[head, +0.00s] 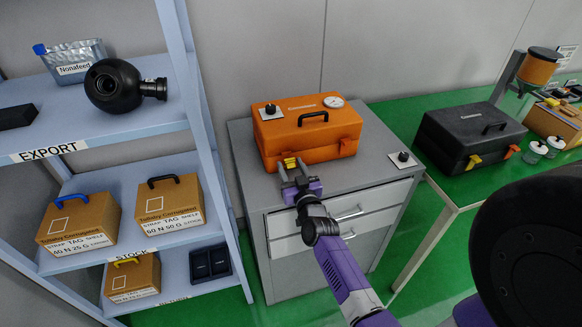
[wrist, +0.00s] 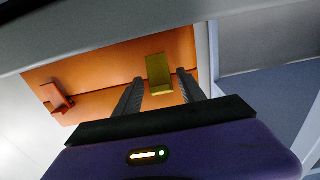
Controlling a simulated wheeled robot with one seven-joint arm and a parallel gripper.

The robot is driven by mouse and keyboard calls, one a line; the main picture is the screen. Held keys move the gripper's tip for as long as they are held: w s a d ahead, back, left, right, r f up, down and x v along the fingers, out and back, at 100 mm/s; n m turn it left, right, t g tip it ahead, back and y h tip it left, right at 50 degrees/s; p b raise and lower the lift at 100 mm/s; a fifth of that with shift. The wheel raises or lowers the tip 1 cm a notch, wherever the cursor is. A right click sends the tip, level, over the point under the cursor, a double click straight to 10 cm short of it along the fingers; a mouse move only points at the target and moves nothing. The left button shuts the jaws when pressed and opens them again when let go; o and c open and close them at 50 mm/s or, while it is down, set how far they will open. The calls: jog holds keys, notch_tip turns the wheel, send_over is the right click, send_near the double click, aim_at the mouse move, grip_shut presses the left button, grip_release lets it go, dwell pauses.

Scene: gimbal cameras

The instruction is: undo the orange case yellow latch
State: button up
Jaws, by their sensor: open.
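The orange case (head: 309,129) sits on top of a grey drawer cabinet, its front toward my arm. Its yellow latch (head: 290,163) is on the left of the front face in the head view. An orange latch (head: 345,147) is on the right of that face. My gripper (head: 293,175) is at the yellow latch, open. In the wrist view the yellow latch (wrist: 159,73) shows between and just beyond the two dark fingers of my gripper (wrist: 160,86). The orange latch (wrist: 57,98) is to the left there. I cannot tell whether a finger touches the yellow latch.
The grey cabinet (head: 376,179) has some free top at the case's right, with a small black-knobbed plate (head: 403,158). A blue shelf rack (head: 198,130) stands close on the left. A black case (head: 470,135) with its own latches is on the green table at right.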

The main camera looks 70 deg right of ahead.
grip_shut()
jog(key=b, duration=0.3)
jog(key=shift+f, duration=0.4)
jog(key=shift+a+f+t+h+b, duration=0.1)
jog(key=shift+t+h+b, duration=0.25)
jog(key=shift+b, duration=0.85)
jog(key=b, duration=0.3)
jog(key=t+h+b, duration=0.1)
jog(key=b, duration=0.2)
jog(key=shift+s+a+f+b, duration=0.1)
jog(key=shift+s+f+b, duration=0.05)
jog(key=shift+f+b, duration=0.2)
jog(key=shift+r+h+b, duration=0.2)
jog(key=shift+h+b, duration=0.05)
jog(key=shift+b, duration=0.55)
jog(key=shift+r, duration=0.1)
grip_release()
jog(key=shift+t, duration=0.25)
